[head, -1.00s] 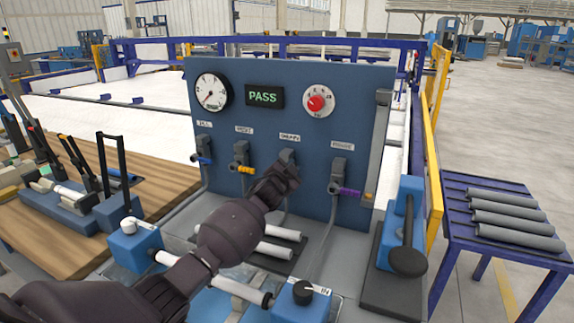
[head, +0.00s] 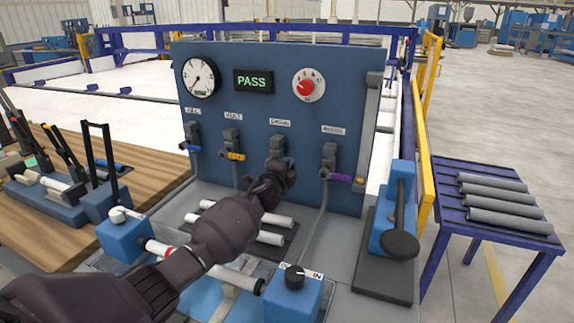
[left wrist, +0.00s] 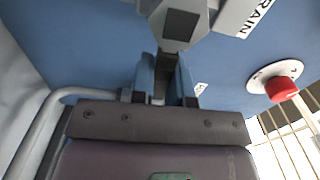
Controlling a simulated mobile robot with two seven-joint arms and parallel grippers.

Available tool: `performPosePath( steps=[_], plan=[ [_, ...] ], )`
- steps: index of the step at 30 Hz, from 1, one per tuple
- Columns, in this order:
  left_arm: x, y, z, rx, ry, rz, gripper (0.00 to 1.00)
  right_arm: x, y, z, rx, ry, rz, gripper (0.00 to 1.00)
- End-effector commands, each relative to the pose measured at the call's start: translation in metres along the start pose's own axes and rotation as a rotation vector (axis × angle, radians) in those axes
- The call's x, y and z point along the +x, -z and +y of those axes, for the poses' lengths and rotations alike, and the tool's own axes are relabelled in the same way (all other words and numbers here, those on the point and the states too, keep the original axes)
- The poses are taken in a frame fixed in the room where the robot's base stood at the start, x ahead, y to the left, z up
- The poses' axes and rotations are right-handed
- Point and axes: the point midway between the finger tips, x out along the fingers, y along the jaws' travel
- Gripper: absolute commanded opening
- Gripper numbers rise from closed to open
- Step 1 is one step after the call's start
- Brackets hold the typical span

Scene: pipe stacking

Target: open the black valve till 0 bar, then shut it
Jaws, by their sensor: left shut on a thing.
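The black valve (head: 277,147) is the third of the valves in a row on the blue panel (head: 240,115). My left gripper (head: 280,170) reaches up to it from below and hides its handle in the head view. In the left wrist view the valve body (left wrist: 178,25) is at the top, and my left gripper (left wrist: 160,85) is shut on the dark handle below it. The round white gauge (head: 201,77) has its needle pointing down, near the low end; the exact value is too small to read. The display (head: 253,82) reads PASS. My right gripper is not in view.
A blue-handled valve (head: 192,135), a yellow one (head: 233,145) and a purple one (head: 330,160) flank the black valve. A red knob (head: 306,87) is at upper right. White pipes (head: 270,237) lie below, and a lever tool (head: 400,210) stands at right.

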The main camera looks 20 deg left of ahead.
Motion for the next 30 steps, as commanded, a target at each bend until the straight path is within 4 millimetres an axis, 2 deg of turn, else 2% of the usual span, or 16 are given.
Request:
performPosePath(
  steps=[20, 21, 24, 25, 30],
  plan=[
    [-0.0003, -0.0001, 0.0043, 0.062, -0.001, 0.0, 0.0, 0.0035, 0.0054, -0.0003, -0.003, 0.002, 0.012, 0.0],
    [-0.0003, -0.0001, 0.0044, 0.062, -0.002, 0.0, 0.22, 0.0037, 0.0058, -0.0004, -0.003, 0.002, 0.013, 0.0],
    [-0.0003, -0.0001, 0.0043, 0.06, -0.001, 0.0, 0.37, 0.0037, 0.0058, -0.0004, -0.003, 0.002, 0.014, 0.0],
    [-0.0003, -0.0001, 0.0041, 0.06, -0.001, 0.0, 0.41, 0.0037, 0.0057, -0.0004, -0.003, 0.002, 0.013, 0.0],
    [-0.0001, 0.0, 0.0035, 0.057, -0.001, 0.0, 0.41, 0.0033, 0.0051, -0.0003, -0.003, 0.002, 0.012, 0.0]
  ],
)
